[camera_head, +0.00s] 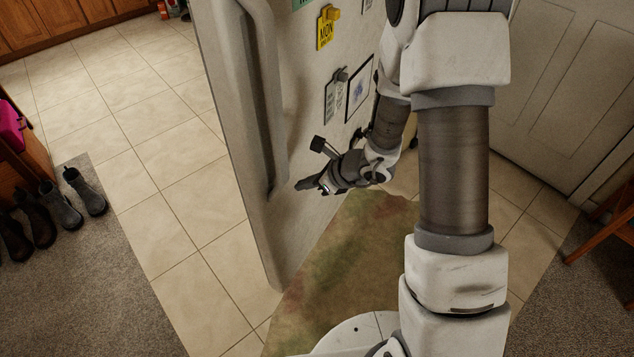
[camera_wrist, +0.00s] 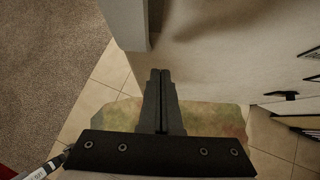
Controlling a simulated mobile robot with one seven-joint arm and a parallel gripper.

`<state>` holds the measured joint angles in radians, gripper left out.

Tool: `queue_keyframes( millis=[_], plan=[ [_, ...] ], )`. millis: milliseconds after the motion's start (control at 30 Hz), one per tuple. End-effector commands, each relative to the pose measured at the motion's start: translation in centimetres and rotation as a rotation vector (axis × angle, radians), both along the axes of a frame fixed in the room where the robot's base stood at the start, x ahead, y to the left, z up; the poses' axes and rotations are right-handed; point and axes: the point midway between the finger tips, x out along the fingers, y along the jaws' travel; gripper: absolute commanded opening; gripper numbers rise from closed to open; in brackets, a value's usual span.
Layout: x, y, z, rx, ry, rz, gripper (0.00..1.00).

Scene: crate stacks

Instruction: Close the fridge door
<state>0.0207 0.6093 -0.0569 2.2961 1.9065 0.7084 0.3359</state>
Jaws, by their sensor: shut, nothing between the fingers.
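The fridge door (camera_head: 300,85) is a tall off-white panel with a long vertical handle (camera_head: 268,100) near its left edge. It stands out over the floor, with tiles showing to its left; the fridge body is not visible, so how far it is open is unclear. My gripper (camera_head: 300,187) is shut and empty in front of the door's face, low and just right of the handle's lower end. In the wrist view, my shut fingers (camera_wrist: 160,76) point toward the pale door surface (camera_wrist: 235,60). I cannot tell whether they touch it.
A yellow note (camera_head: 326,27) and framed picture (camera_head: 358,88) hang on the door. A mottled green-brown mat (camera_head: 345,260) lies below my arm. Boots (camera_head: 85,190) stand at left on grey carpet. A white panelled door (camera_head: 570,90) is at right. Tiled floor at left is clear.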

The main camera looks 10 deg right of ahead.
Motion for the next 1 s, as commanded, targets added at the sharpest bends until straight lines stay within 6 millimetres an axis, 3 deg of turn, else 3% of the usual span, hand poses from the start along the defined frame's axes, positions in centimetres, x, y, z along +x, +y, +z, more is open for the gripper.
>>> queue_keyframes(
  millis=[100,333,1000],
  plan=[
    [1.1,1.5,-1.8,0.001,-0.001,0.004,0.0],
    [2.9,3.8,-1.3,0.0,-0.002,0.001,0.0],
    [3.4,4.9,-1.3,0.0,-0.002,0.006,0.0]
  ],
)
